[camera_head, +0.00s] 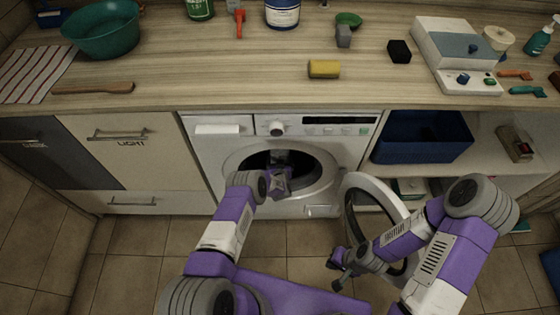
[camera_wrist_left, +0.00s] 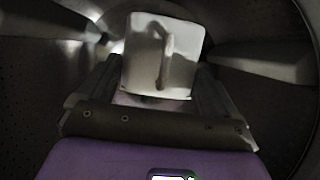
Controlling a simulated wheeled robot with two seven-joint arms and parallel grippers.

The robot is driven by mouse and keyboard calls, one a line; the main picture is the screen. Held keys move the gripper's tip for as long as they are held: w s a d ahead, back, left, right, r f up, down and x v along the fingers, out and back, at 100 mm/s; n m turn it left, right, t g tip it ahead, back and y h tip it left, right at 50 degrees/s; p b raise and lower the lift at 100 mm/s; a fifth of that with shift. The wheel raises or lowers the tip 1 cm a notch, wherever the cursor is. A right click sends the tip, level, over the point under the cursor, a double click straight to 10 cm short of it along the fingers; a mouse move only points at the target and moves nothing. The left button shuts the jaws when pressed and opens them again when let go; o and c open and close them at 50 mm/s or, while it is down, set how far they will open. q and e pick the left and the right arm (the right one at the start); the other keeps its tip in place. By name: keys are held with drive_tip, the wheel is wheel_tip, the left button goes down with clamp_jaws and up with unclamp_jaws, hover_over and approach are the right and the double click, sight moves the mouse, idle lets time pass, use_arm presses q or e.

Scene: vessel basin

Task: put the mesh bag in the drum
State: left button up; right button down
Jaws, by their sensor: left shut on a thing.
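The drum (camera_head: 262,162) of the white washing machine is open at the front, and its perforated dark wall (camera_wrist_left: 285,110) surrounds my left gripper in the left wrist view. My left gripper (camera_head: 280,160) reaches through the round opening. It is shut on a pale, squarish thing with a grey loop on its face, which I take for the mesh bag (camera_wrist_left: 185,65), held between the fingers inside the drum. In the head view the bag cannot be made out. My right gripper (camera_head: 338,270) is low beside the open door; its jaw state is unclear.
The round washer door (camera_head: 350,215) stands swung open to the right, close to my right arm. The counter above holds a green basin (camera_head: 103,30), a yellow sponge (camera_head: 324,69) and a white device (camera_head: 455,50). A blue basket (camera_head: 420,140) sits on the right shelf.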

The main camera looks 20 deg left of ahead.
use_arm(q)
drive_tip(key=o, duration=0.9)
drive_tip(key=shift+r, duration=0.1)
drive_tip(key=shift+s, duration=0.1)
drive_tip(key=p+v, duration=0.4)
drive_tip(key=v, duration=0.3)
drive_tip(key=shift+s, duration=0.15)
